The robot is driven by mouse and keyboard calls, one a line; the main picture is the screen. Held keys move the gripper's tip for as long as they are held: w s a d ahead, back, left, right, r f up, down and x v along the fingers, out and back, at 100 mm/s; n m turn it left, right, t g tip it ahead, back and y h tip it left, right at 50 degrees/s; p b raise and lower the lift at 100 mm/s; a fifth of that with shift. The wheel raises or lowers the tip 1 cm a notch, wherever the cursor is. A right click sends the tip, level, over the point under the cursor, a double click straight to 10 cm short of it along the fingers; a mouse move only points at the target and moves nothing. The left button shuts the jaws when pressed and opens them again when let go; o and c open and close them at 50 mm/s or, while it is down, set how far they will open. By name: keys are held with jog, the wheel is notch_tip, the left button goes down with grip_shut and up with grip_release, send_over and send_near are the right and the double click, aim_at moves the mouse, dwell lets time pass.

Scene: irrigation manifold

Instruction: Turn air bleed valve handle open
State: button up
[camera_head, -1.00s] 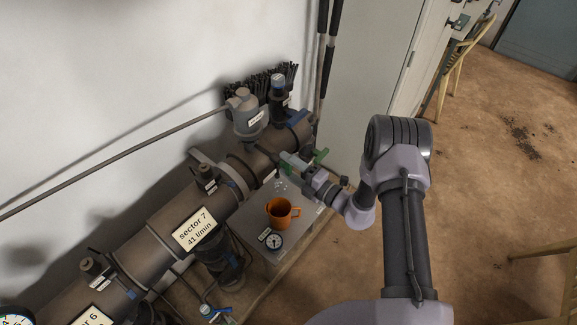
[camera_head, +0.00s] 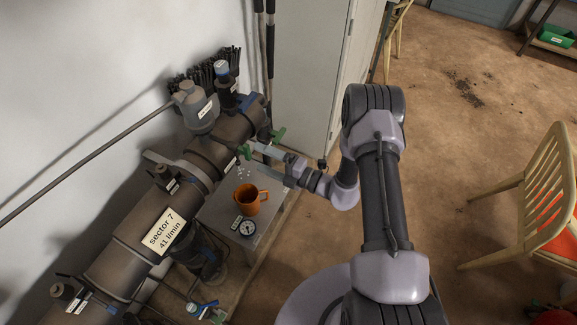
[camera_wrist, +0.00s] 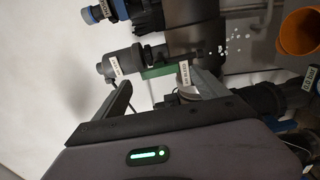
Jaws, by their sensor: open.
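A green valve handle (camera_head: 245,152) sits at the side of the brown manifold pipe (camera_head: 205,155), just off my gripper's tip. A second green piece (camera_head: 279,134) shows slightly farther back. In the wrist view a green handle (camera_wrist: 158,72) lies beyond the fingers, partly hidden, near a white tag too small to read for certain. Which green piece is the air bleed handle I cannot tell. My gripper (camera_head: 259,161) is open beside the pipe; its fingers (camera_wrist: 160,92) stand apart in the wrist view, with no visible grip on the handle.
An orange mug (camera_head: 247,200) and a gauge (camera_head: 248,229) stand on a grey box (camera_head: 222,211) below the gripper. White specks (camera_wrist: 236,45) like droplets show near the pipe. A grey cabinet (camera_head: 310,70) stands behind; a wooden chair (camera_head: 535,200) is at right on open floor.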

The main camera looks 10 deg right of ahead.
jog(key=p+v, duration=0.1)
jog(key=v, duration=1)
jog(key=shift+s+d, duration=0.1)
jog(key=shift+s, duration=0.05)
